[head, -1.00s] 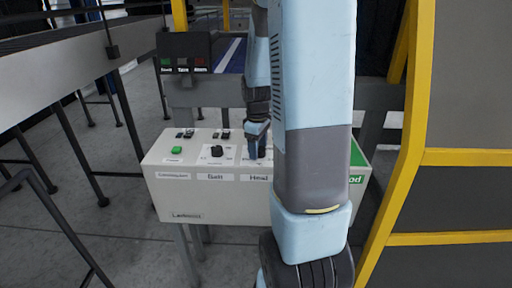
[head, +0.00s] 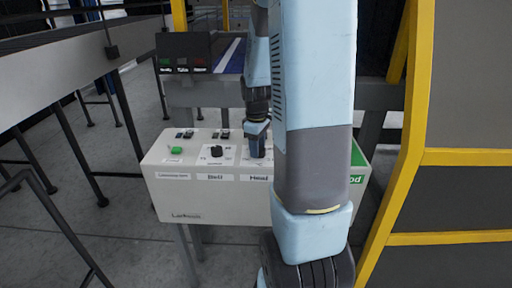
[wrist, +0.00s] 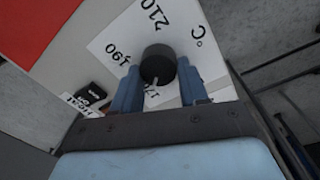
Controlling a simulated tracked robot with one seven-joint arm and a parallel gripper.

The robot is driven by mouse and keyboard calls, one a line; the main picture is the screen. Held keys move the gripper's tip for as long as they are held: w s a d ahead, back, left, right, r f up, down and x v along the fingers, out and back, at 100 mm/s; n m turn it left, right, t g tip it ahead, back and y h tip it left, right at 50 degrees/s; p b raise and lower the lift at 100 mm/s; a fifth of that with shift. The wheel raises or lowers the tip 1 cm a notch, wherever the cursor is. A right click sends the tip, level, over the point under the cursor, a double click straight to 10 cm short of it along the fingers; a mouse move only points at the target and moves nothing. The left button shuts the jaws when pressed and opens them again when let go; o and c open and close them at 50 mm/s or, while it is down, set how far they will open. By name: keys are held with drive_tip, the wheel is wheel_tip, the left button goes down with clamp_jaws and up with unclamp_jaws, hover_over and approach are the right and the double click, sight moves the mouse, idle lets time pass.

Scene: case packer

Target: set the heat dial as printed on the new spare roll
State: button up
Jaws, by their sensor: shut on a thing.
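The heat dial is a black round knob (wrist: 158,65) on a white scale plate in the wrist view. The printed numbers 190, 210 and °C show around it, and a partly hidden number starting with 17 lies near my gripper. A pale mark on the knob's side faces that partly hidden number. My gripper (wrist: 160,88) is shut on the knob, one blue finger on each side. In the head view my gripper (head: 255,148) is down at the panel above the label that seems to read Heat, and hides the knob. The spare roll is not in view.
The white control box (head: 210,205) also carries a belt dial (head: 216,152), a green button (head: 175,150) and small black switches. A lamp panel (head: 183,55) stands behind it. A yellow frame (head: 398,175) rises at the right, and a grey conveyor rail runs at the left.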

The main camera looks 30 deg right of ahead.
drive_tip(key=shift+d+m, duration=0.15)
drive_tip(key=shift+m, duration=1.45)
drive_tip(key=m, duration=0.4)
drive_tip(key=shift+d+m, duration=0.1)
drive_tip(key=shift+m, duration=0.2)
drive_tip(key=m, duration=0.4)
drive_tip(key=shift+g, duration=0.4)
drive_tip(key=shift+m, duration=1.8)
drive_tip(key=o, duration=1)
drive_tip(key=shift+o, duration=0.2)
